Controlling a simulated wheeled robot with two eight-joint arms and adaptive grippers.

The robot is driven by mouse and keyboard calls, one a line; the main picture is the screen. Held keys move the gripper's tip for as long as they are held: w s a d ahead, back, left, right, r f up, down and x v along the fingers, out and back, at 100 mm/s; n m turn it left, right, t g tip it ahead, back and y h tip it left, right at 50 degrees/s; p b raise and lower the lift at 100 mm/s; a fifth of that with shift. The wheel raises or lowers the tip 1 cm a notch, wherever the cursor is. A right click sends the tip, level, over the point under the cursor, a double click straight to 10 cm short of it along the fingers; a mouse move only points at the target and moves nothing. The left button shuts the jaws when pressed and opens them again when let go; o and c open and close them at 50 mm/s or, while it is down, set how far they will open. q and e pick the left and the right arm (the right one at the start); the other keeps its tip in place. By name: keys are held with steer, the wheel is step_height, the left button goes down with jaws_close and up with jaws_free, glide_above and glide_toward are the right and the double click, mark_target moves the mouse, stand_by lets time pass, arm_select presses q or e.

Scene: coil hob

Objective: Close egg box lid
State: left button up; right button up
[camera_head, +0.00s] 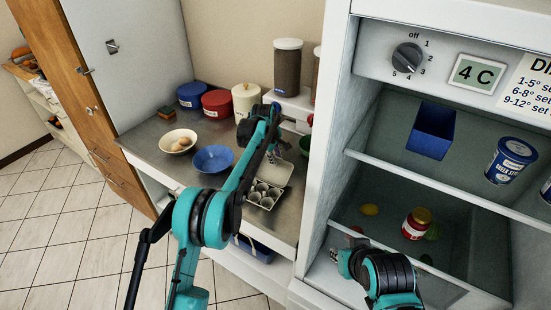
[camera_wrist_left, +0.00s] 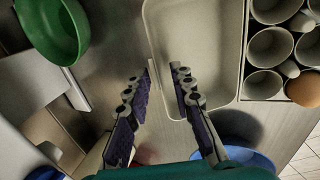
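The egg box (camera_head: 257,203) stands open on the metal counter, its cups facing up and its lid (camera_head: 280,176) folded back. In the left wrist view the pale, hollow lid (camera_wrist_left: 205,20) lies beside the cups (camera_wrist_left: 270,48), with one brown egg (camera_wrist_left: 303,88) at the edge. My left gripper (camera_head: 283,150) is above the counter by the lid. Its fingers (camera_wrist_left: 163,68) are apart with nothing between them, and the right one overlaps the lid's edge in view; contact cannot be told. My right gripper (camera_head: 343,260) is in front of the open fridge, its fingers unclear.
A blue bowl (camera_head: 213,159) and a cream bowl (camera_head: 175,141) stand left of the egg box. A green bowl (camera_wrist_left: 55,30) shows in the wrist view. Canisters (camera_head: 217,104) and a dispenser (camera_head: 287,70) stand behind. The fridge wall (camera_head: 322,150) bounds the counter on the right.

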arm_select(q)
jaws_close()
stand_by(0.3)
steer(key=shift+s+a+r+t+h+b, duration=0.25)
steer(key=shift+s+r+t+h+b, duration=0.15)
steer(key=shift+t, duration=0.2)
steer(key=shift+s+a+r+t+h+b, duration=0.3)
steer(key=shift+s+r+t+b, duration=0.2)
steer(key=shift+t, duration=0.1)
steer(key=shift+s+a+r+t+h+b, duration=0.15)
steer(key=shift+s+a+r+t+h, duration=0.3)
steer(key=shift+s+t, duration=0.2)
steer(key=shift+s+a+r+t+h+b, duration=0.15)
steer(key=shift+s+a+r+t+h, duration=0.15)
steer(key=shift+s+r+t, duration=0.3)
